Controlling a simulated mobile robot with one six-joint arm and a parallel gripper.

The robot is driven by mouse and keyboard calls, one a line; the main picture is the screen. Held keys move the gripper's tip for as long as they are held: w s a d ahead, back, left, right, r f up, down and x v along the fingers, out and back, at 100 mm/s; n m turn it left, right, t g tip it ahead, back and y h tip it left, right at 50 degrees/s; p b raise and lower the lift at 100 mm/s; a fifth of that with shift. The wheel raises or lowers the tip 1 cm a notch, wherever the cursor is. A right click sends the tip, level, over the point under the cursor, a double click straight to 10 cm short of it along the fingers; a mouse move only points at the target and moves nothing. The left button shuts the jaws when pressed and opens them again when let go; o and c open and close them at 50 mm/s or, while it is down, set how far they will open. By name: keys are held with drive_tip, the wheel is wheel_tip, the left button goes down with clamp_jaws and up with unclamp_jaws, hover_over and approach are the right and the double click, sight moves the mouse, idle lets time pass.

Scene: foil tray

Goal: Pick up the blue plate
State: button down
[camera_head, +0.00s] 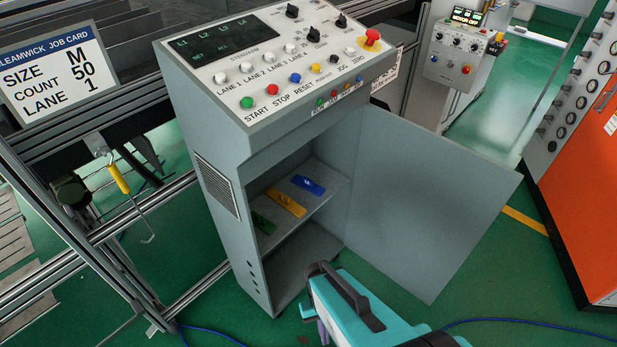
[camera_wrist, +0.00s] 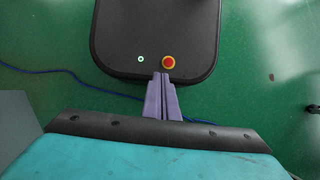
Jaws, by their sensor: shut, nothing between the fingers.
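The blue plate (camera_head: 308,185) lies on the inner shelf (camera_head: 325,203) of the grey cabinet (camera_head: 225,150), at the shelf's right end. A yellow plate (camera_head: 286,202) and a green plate (camera_head: 263,223) lie to its left on the same shelf. The cabinet door (camera_head: 430,205) stands wide open to the right. My gripper (camera_wrist: 161,78) is shut and empty, its purple fingers together in the wrist view, pointing toward my own dark base. In the head view my arm is low in front of the cabinet, apart from the plates. The blue plate is out of the wrist view.
A sloped button panel (camera_head: 290,60) tops the cabinet. A metal frame with a yellow-handled hook (camera_head: 118,178) stands left. An orange machine (camera_head: 583,180) stands right. Blue cable (camera_head: 530,324) crosses the green floor. The lower cabinet space is empty where visible.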

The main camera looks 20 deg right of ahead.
drive_tip(key=shift+s+d+r+p, duration=0.1)
drive_tip(key=shift+d+r+p, duration=0.05)
drive_tip(key=shift+r+p, duration=0.4)
drive_tip(key=shift+d+r+p, duration=0.15)
drive_tip(key=shift+r+p, duration=0.2)
drive_tip(key=shift+r, duration=0.35)
